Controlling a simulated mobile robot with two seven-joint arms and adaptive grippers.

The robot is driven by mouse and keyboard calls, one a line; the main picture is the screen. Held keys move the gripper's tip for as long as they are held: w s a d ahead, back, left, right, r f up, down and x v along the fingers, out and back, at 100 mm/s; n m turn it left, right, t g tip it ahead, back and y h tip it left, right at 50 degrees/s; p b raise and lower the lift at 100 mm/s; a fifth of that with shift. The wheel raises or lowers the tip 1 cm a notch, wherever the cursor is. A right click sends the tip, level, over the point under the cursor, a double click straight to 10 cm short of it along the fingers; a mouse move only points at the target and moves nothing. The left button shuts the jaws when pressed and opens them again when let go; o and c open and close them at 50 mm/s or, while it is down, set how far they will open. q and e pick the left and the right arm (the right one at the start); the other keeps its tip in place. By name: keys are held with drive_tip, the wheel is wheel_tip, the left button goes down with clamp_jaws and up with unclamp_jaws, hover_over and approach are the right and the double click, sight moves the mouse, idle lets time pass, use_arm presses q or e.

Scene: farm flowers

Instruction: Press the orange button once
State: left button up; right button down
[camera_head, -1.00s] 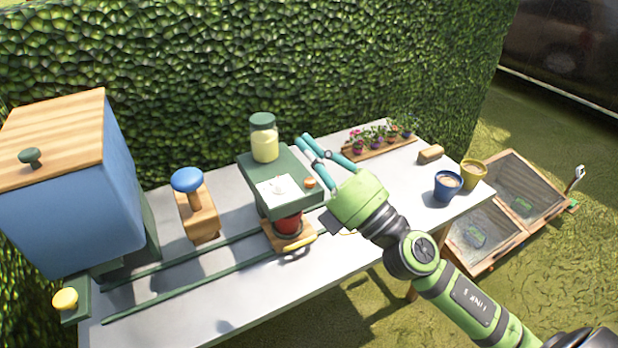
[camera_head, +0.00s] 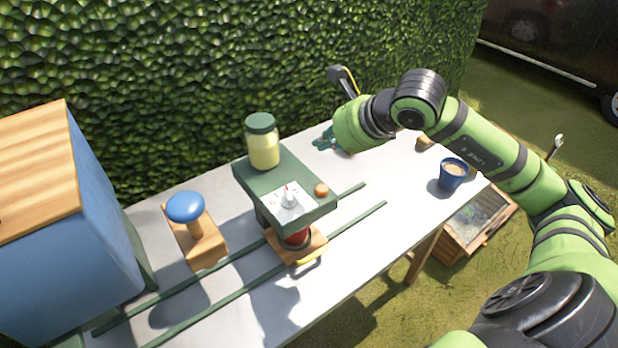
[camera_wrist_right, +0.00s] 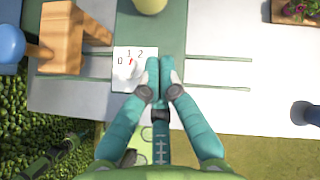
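The orange button (camera_head: 321,190) sits on the right front corner of a dark green machine (camera_head: 272,170), beside a white panel (camera_head: 290,203) with a dial. In the head view my right gripper (camera_head: 322,140) is behind and above the button, apart from it, with the arm coming in from the right. In the right wrist view its two teal fingers (camera_wrist_right: 160,64) are together with nothing visible between them. The panel (camera_wrist_right: 123,82), marked 0, 1, 2, shows left of the fingertips there, and the button is not visible, apparently hidden by the fingers. My left gripper is not in view.
A jar (camera_head: 262,145) stands on the machine's back. A red pot (camera_head: 297,238) is under its front, on a wooden base. A blue-knobbed wooden stand (camera_head: 200,235) and a large blue box (camera_head: 60,240) are left. A blue cup (camera_head: 453,175) stands right. Green rails cross the table.

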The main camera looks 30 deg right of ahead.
drive_tip(key=b, duration=0.5)
hover_over(325, 189)
wheel_tip(325, 189, down, 8)
drive_tip(key=shift+r, duration=0.15)
drive_tip(key=shift+f+b, duration=0.5)
drive_tip(key=shift+b, duration=0.05)
use_arm(q)
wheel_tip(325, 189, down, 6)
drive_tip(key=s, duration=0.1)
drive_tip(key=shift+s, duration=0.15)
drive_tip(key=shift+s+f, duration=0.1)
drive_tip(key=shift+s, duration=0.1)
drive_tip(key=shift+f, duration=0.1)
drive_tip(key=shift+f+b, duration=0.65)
drive_tip(key=shift+b, duration=0.1)
use_arm(e)
drive_tip(key=shift+f, duration=0.45)
